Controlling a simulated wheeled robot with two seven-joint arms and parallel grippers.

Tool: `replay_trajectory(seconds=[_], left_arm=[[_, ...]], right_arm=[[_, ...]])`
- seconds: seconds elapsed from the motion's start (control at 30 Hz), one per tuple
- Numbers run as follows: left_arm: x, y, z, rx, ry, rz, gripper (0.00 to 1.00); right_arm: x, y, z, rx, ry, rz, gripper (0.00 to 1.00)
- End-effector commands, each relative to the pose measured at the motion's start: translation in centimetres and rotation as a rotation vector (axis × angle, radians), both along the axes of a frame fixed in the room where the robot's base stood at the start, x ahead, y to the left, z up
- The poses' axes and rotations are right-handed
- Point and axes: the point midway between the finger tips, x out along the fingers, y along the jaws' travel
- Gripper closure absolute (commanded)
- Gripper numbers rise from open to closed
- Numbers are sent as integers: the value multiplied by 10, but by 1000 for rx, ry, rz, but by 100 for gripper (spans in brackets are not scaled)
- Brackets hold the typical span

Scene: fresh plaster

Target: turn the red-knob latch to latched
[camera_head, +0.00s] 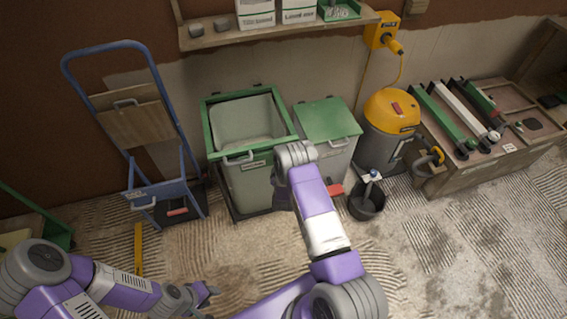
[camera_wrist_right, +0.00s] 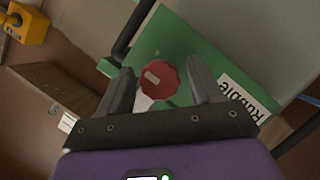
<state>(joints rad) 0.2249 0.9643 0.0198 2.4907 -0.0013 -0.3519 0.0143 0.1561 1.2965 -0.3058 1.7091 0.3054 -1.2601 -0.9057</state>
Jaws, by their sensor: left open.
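The red knob (camera_wrist_right: 160,78), faceted with a short pale mark on its face, shows in the right wrist view in front of a green panel (camera_wrist_right: 190,45). A white label reading "Rubble" (camera_wrist_right: 243,97) is beside it. My right gripper (camera_wrist_right: 160,85) is open, with a finger on each side of the knob and visible gaps between. Whether the knob is at finger depth I cannot tell. In the head view my right arm (camera_head: 322,220) reaches toward the bins; its fingers and the knob are not visible there. My left gripper (camera_head: 209,300) is open and empty above the floor.
A green-rimmed open bin (camera_head: 250,185) and a green-lidded bin (camera_head: 327,120) stand by the wall. A blue hand truck (camera_head: 160,190) stands left. The front floor is mostly clear.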

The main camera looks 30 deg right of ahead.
Motion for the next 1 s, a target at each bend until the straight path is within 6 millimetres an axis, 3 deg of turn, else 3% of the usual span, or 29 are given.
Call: replay_trajectory(seconds=[0.17, 0.53, 1.0], left_arm=[[0, 0, 6, 0, 0, 0, 57], [0, 0, 25, 0, 0, 0, 57], [0, 0, 25, 0, 0, 0, 57]], right_arm=[[-11, 7, 3, 2, 6, 1, 36], [-57, 34, 19, -1, 1, 3, 36], [-63, 37, 20, -1, -1, 2, 36]])
